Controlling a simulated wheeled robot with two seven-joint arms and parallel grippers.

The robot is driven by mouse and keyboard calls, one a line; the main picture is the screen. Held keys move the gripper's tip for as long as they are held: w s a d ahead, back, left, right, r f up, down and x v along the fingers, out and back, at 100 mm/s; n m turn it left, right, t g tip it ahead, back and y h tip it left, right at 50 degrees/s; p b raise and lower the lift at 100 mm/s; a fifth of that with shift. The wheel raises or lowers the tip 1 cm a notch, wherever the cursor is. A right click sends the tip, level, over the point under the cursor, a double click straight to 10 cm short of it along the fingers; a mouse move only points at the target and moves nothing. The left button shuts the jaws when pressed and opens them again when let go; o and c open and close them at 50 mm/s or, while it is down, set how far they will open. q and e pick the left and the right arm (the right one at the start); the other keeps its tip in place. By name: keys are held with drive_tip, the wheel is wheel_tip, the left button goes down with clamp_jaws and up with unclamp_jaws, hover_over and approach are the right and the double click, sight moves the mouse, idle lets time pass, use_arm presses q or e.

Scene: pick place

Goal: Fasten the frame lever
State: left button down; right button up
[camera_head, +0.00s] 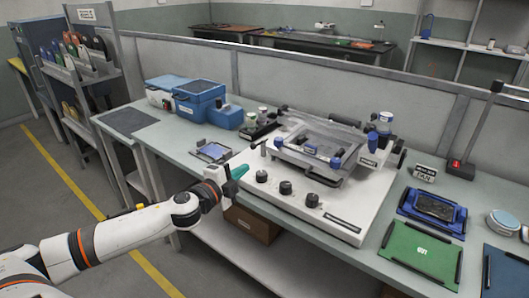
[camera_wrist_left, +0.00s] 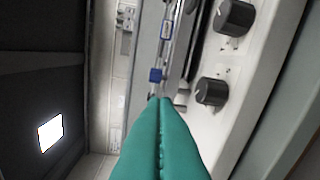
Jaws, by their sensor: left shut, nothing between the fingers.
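The white machine (camera_head: 330,205) on the bench carries a metal frame (camera_head: 315,140) on top, with blue knobs, one at its front right (camera_head: 336,162). A small dark-tipped lever (camera_head: 251,144) stands at the machine's left end; I cannot tell if it is the frame lever. My left gripper (camera_head: 238,173), with green fingers, is in front of the machine's left front corner. In the left wrist view its fingers (camera_wrist_left: 161,102) are pressed together and empty. Part of the frame with a blue knob (camera_wrist_left: 156,75) shows beyond the tips. My right gripper is out of view.
Black knobs (camera_head: 285,187) line the machine's front panel, close to my left gripper. A green mat (camera_head: 420,249) and a blue tray (camera_head: 433,208) are on the right.

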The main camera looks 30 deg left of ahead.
use_arm(q)
drive_tip(key=w+p, duration=0.1)
drive_tip(key=w, duration=0.9)
drive_tip(key=shift+d+f, duration=0.1)
drive_tip(key=shift+w+a+f+b, duration=0.2)
drive_tip(key=shift+a+f+b, duration=0.15)
drive_tip(key=shift+a, duration=0.25)
drive_tip(key=shift+w+a+f+b, duration=0.2)
drive_tip(key=shift+a+b, duration=0.15)
drive_tip(key=shift+a, duration=0.95)
drive_tip(key=shift+w, duration=0.1)
drive_tip(key=shift+a, duration=0.1)
drive_tip(key=shift+a+m+h+b, duration=0.15)
drive_tip(key=shift+m+h+b, duration=0.2)
drive_tip(key=shift+m+h, duration=0.4)
